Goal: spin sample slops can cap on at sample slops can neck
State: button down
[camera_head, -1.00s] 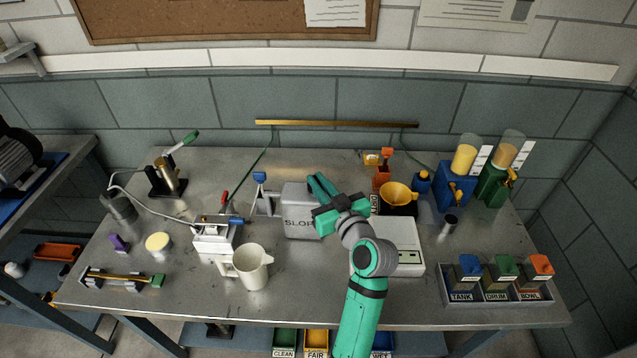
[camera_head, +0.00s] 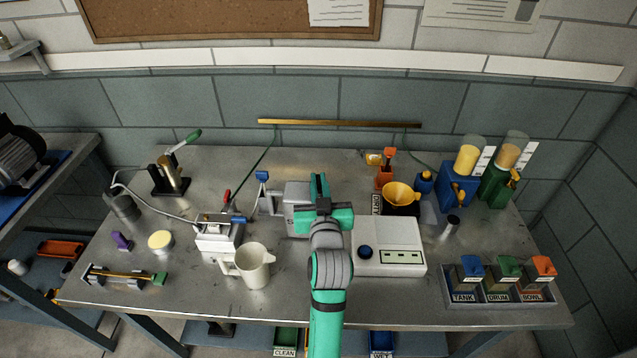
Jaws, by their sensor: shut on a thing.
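The sample slops can (camera_head: 293,197) is a grey can standing upright at the middle of the bench. Its right side and its lettering are mostly covered by my arm. My gripper (camera_head: 319,183) is at the can's top right, fingers pointing away toward the wall. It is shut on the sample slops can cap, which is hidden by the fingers. The can's neck is also hidden, so I cannot tell whether cap and neck touch.
A white pitcher (camera_head: 254,266) and a white device (camera_head: 219,236) stand front left of the can. A white box with a display (camera_head: 392,247) is close on the right. The bench's back middle is clear.

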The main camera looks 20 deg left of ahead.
jog(key=shift+a+f+m+h, duration=0.1)
jog(key=shift+f+m+h, duration=0.05)
jog(key=shift+m+h, duration=0.45)
jog(key=shift+s+a+m+t+h, duration=0.15)
jog(key=shift+m+t+h, duration=0.2)
jog(key=shift+m+h, duration=0.95)
jog(key=shift+w+a+m+t+h, duration=0.1)
jog(key=shift+m+t+h, duration=0.45)
jog(key=shift+h, duration=1.35)
jog(key=shift+m, duration=0.25)
jog(key=m+h, duration=0.1)
jog(key=h, duration=0.2)
jog(key=m+g+h, duration=0.1)
jog(key=shift+a+m, duration=0.3)
jog(key=shift+m+g+h, duration=0.5)
jog(key=shift+m+h, duration=0.4)
jog(key=shift+h, duration=0.4)
